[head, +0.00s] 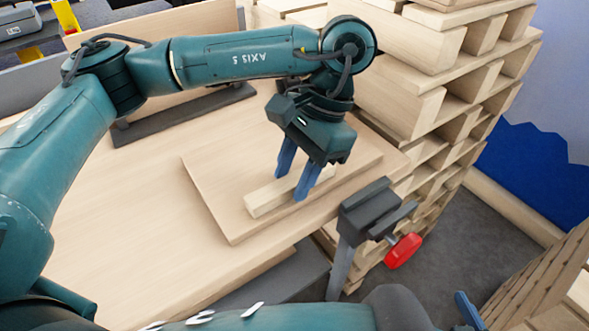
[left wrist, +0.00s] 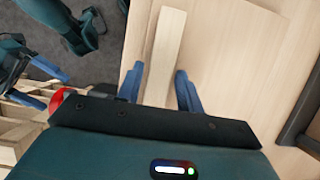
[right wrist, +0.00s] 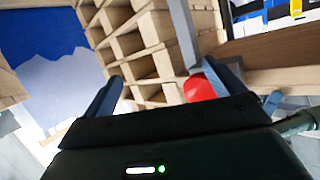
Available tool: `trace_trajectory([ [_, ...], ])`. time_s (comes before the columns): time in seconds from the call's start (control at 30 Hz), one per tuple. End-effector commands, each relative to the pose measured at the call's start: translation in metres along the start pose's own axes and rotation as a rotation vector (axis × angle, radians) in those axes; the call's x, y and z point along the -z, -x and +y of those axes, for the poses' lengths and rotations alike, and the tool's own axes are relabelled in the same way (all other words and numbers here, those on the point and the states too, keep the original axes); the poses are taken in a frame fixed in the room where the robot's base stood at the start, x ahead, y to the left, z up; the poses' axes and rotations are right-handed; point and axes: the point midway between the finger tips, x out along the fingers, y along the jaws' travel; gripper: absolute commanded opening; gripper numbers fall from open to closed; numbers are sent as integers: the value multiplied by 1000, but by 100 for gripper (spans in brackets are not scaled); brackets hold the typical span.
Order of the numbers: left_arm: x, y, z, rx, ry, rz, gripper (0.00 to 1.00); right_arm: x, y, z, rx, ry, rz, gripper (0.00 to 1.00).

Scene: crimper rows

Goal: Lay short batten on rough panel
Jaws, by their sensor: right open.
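The short batten (head: 278,192), a pale wooden strip, lies flat on the square wooden panel (head: 222,205) on the table. My left gripper (head: 294,178) is lowered over the batten's right part, with one blue finger on each side. In the left wrist view, the batten (left wrist: 165,50) runs between the left gripper's fingers (left wrist: 158,88); they look open, with slim gaps beside it. The panel (left wrist: 215,70) shows around it. My right gripper (right wrist: 168,88) is open and empty in the right wrist view, away from the panel; one of its blue fingers shows at the head view's bottom edge.
A clamp (head: 362,215) with a red handle (head: 403,251) grips the table edge right of the panel. A tall stack of wooden beams (head: 430,90) stands behind it. A dark bar (head: 185,113) lies on the table (head: 105,225) at the back. The table left of the panel is clear.

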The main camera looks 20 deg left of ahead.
Motion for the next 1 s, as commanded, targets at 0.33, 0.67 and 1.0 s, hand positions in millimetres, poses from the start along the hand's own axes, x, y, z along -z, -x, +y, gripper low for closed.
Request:
trace_trajectory([
  [0.33, 0, 0, 0, 0, 0, 0, 50, 1, -2, 0, 0, 0, 3, 94],
  [0.67, 0, 40, 0, 4, 3, 4, 50, 6, -2, -2, 1, -10, -5, 94],
  [1.0, -1, 112, 0, 3, 2, 3, 50, 0, -8, -6, 13, -27, -63, 94],
])
